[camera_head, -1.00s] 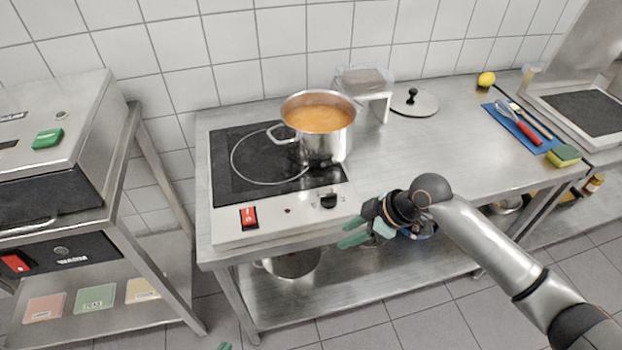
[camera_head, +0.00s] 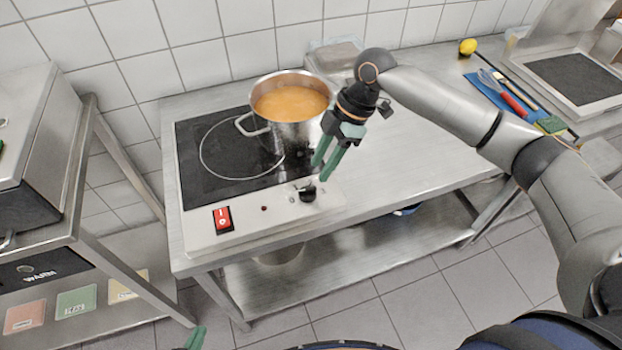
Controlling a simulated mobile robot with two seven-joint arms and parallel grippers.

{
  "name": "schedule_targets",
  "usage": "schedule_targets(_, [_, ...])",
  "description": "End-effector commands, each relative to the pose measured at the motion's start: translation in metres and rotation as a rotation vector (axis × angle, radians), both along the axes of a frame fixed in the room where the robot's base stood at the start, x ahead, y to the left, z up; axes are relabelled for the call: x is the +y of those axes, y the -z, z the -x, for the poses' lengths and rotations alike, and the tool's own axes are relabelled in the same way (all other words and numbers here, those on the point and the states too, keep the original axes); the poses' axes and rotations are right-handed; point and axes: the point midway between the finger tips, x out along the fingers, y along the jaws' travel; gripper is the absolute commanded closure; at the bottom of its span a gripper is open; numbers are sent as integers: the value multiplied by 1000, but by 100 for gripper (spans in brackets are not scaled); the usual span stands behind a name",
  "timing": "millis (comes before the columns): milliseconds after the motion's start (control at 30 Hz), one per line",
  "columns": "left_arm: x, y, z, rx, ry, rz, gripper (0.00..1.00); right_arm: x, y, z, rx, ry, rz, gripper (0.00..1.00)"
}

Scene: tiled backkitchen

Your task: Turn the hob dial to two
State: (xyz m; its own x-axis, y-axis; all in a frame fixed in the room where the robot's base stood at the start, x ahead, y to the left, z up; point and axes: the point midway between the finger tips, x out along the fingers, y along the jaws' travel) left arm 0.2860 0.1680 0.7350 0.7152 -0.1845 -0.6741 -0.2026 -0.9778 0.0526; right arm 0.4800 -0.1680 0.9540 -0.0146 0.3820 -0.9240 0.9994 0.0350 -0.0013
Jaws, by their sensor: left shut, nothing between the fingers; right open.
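The hob dial (camera_head: 307,193) is a black knob on the pale front panel of the hob (camera_head: 262,215), near its right end. I cannot read which mark it points to. My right gripper (camera_head: 321,171) has green fingers that are apart and empty, pointing down just above and behind the dial, seemingly not touching it. Only the green tip of my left gripper (camera_head: 196,338) shows at the bottom edge; it is shut and empty, low in front of the table.
A steel pot (camera_head: 283,137) of orange soup stands on the back right of the hob's black glass. A red switch (camera_head: 222,219) is left of the dial. A clear-lidded box (camera_head: 337,56) is behind the pot. The steel counter (camera_head: 400,160) right of the hob is clear.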

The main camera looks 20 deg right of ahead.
Motion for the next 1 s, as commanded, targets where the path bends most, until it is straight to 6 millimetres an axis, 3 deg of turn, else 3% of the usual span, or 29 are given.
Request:
schedule_targets(100, [0,-1,0,1,0,0,100,10,22,1,3,-1,0,59])
schedule_targets(300, [0,-2,0,1,0,0,100,20,48,1,1,2,-1,59])
schedule_targets(733, [0,-2,0,1,-1,1,100,24,57,1,-1,1,0,59])
schedule_targets(1000, [0,-2,0,1,-1,1,100,24,57,1,-1,1,0,89])
